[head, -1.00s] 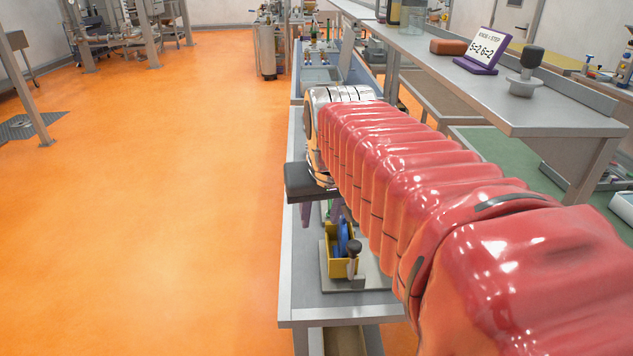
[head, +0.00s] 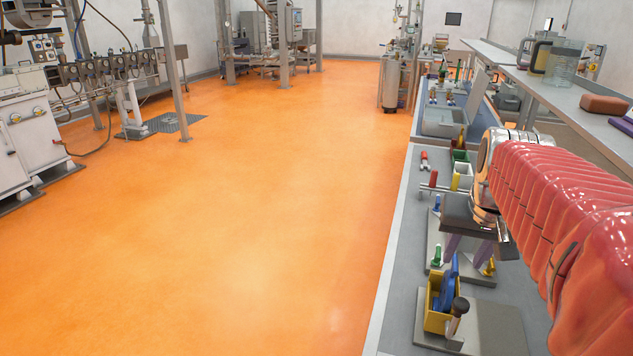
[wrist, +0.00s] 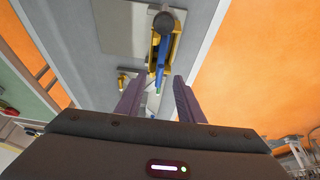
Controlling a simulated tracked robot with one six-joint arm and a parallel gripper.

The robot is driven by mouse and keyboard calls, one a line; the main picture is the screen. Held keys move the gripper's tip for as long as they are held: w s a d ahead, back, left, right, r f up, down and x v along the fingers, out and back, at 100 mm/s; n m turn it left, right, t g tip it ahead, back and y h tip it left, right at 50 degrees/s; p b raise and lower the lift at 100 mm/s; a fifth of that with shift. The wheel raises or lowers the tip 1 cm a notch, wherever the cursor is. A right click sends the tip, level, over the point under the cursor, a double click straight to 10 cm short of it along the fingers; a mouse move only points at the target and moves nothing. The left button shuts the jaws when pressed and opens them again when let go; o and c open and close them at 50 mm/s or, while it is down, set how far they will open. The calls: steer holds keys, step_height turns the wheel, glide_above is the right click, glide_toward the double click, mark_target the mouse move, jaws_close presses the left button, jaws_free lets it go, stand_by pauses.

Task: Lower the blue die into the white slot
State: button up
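A blue piece (head: 451,279), which I take to be the die, stands in a yellow holder (head: 436,316) with a dark-knobbed lever (head: 460,307) on a grey plate (head: 497,325). In the wrist view the blue piece (wrist: 162,57) lies beyond my fingertips, with the yellow holder (wrist: 178,45) around its far part. My gripper (wrist: 160,80) has its two purple fingers apart and nothing visibly held between them. In the head view my gripper (head: 477,250) hangs over the bench, beyond the yellow holder. A white block (head: 462,177) stands farther back; I cannot tell whether it has the slot.
Red-ended parts (head: 433,179) and a green bin (head: 459,156) lie near the white block. Small green (head: 436,257) and yellow (head: 490,268) pieces stand near my fingers. A raised shelf (head: 560,92) runs along the right. The orange floor (head: 250,230) is open.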

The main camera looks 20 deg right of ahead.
mark_target(450, 275)
steer(key=x, duration=1.2)
steer(key=shift+s, duration=0.1)
jaws_close()
stand_by(0.4)
steer(key=c, duration=0.6)
jaws_free()
steer(key=shift+r, duration=0.1)
jaws_close()
steer(key=shift+w+a+r, duration=0.15)
steer(key=shift+w+r, duration=0.05)
stand_by(0.5)
steer(key=shift+r, duration=0.15)
